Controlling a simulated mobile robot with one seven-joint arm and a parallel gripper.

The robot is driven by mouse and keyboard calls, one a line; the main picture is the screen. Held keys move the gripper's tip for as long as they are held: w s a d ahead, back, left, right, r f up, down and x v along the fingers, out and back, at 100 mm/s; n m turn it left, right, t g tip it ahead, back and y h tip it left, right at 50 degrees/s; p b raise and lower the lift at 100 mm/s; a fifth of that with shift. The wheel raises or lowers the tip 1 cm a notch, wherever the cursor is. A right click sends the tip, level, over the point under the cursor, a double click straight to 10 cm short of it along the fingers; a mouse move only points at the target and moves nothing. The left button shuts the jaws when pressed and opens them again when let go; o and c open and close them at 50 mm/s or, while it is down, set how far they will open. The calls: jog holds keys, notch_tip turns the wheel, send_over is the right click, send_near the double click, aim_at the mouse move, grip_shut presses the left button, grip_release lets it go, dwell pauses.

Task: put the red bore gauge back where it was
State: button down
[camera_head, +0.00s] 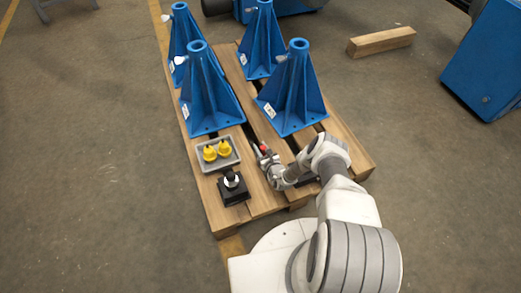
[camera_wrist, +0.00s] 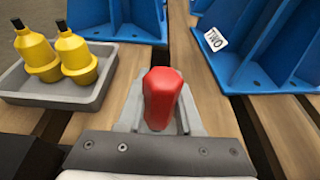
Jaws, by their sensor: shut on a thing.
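The red bore gauge (camera_head: 263,147) is in my gripper (camera_head: 260,152), low over the front part of the wooden pallet (camera_head: 335,125). In the wrist view the red gauge (camera_wrist: 162,98) stands up between the grey fingers of my gripper (camera_wrist: 160,118), which are shut on it. Its lower part is hidden by the gripper, so I cannot tell whether it touches the pallet. A black block (camera_head: 234,196) with a white and black knob sits at the pallet's front left. A dark flat thing shows partly beneath my arm.
A grey tray (camera_head: 204,168) with two yellow bottles (camera_wrist: 78,58) stands left of my gripper. Several blue stands (camera_head: 297,95) fill the back of the pallet; one carries a label TWO (camera_wrist: 215,40). A wooden beam (camera_head: 381,41) lies on the floor behind right.

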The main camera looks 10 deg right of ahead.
jog(key=shift+w+r, duration=0.1)
jog(key=shift+r, duration=0.05)
jog(key=c, duration=1)
grip_release()
jog(key=shift+f, duration=0.25)
jog(key=o, duration=0.4)
